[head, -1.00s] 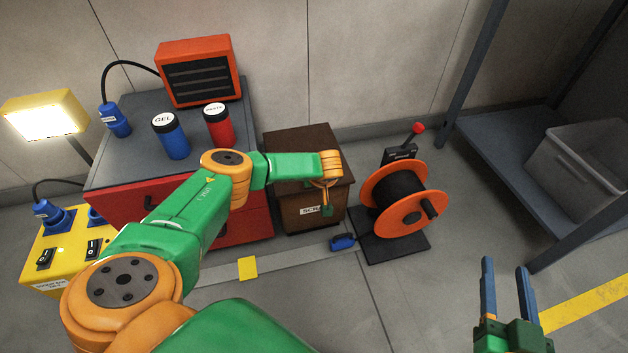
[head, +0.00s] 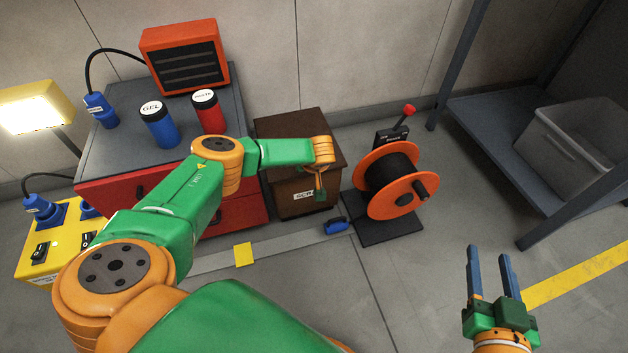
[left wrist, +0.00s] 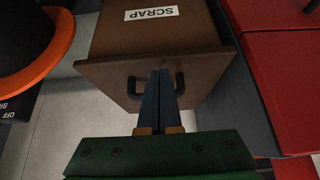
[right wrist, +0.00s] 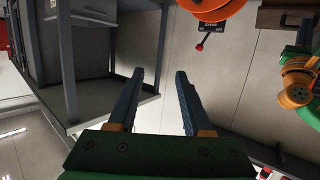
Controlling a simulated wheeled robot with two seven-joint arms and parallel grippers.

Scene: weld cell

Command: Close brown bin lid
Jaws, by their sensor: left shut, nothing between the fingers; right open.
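The brown bin (head: 296,200) with a SCRAP label stands on the floor between the red cabinet and the cable reel. Its lid (head: 290,126) lies across the top in the head view; my arm hides part of it, and I cannot tell whether a small gap remains. In the left wrist view the lid (left wrist: 112,84) shows a dark handle (left wrist: 179,84). My left gripper (head: 320,196) is shut and empty at the bin's front, its fingertips over the handle area; contact is unclear. My right gripper (head: 489,250) is open and empty, far right of the bin.
The red cabinet (head: 122,196) stands close left of the bin. The orange reel (head: 372,205) stands close right, with a blue object (head: 336,225) on the floor before it. A grey shelf (head: 490,122) holds a grey crate (head: 562,145). Floor between reel and right gripper is clear.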

